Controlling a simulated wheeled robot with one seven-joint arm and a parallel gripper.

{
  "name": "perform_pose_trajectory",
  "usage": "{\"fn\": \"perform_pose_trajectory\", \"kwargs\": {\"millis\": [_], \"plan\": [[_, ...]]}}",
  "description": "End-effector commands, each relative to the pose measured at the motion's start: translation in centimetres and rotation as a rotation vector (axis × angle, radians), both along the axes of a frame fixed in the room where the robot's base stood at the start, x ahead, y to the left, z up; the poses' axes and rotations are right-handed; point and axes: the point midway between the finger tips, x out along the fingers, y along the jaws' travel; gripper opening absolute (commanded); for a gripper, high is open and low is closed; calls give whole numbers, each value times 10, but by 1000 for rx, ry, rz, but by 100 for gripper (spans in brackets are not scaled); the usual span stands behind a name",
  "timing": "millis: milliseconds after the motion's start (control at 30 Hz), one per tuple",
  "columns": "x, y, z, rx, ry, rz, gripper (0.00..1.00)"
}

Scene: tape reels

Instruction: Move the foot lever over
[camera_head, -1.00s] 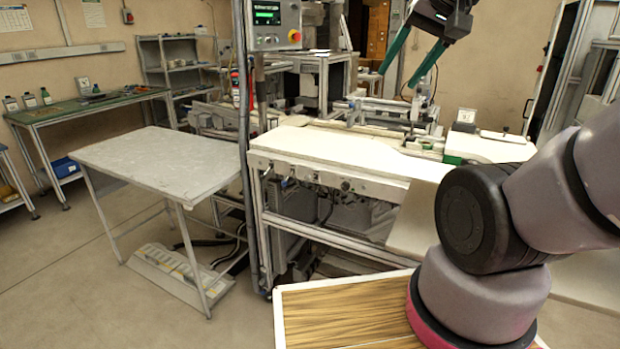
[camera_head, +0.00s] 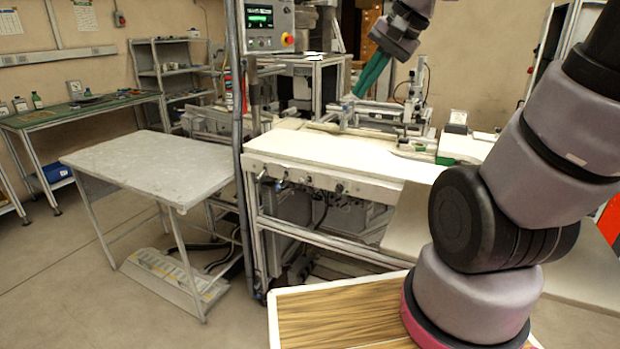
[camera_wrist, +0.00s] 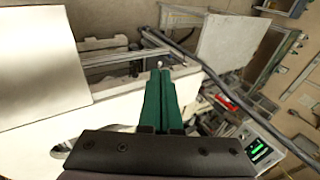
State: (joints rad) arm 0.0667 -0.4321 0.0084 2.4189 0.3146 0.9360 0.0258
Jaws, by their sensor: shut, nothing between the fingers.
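My gripper (camera_head: 358,92) is above the back part of the white machine bench (camera_head: 330,150), its green fingers together and empty. In the wrist view the shut fingers (camera_wrist: 160,73) point toward the bench's front edge. A small knobbed lever (camera_head: 340,187) sticks out from the bench's front face in the head view. Another small dark handle (camera_head: 279,186) is to its left on the same face. A small round knob (camera_wrist: 134,65) shows near the fingertips in the wrist view, apart from them in the picture. I cannot tell for certain which is the foot lever.
A grey post (camera_head: 240,150) stands at the bench's left end, with a control panel (camera_head: 267,27) above. A grey side table (camera_head: 150,165) is to the left. Fixtures (camera_head: 390,118) stand on the back of the bench. A pale sloping panel (camera_head: 410,215) is at the front.

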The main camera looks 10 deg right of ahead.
Motion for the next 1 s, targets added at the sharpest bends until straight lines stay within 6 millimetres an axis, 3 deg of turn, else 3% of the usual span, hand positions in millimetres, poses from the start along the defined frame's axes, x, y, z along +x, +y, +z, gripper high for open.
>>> {"fn": "perform_pose_trajectory", "kwargs": {"millis": [467, 800, 1000], "plan": [[114, 13, -81, 465, 351, -382, 0], [190, -6, -170, 767, 558, -729, 0], [221, -24, -227, 910, 649, -930, 0]]}}
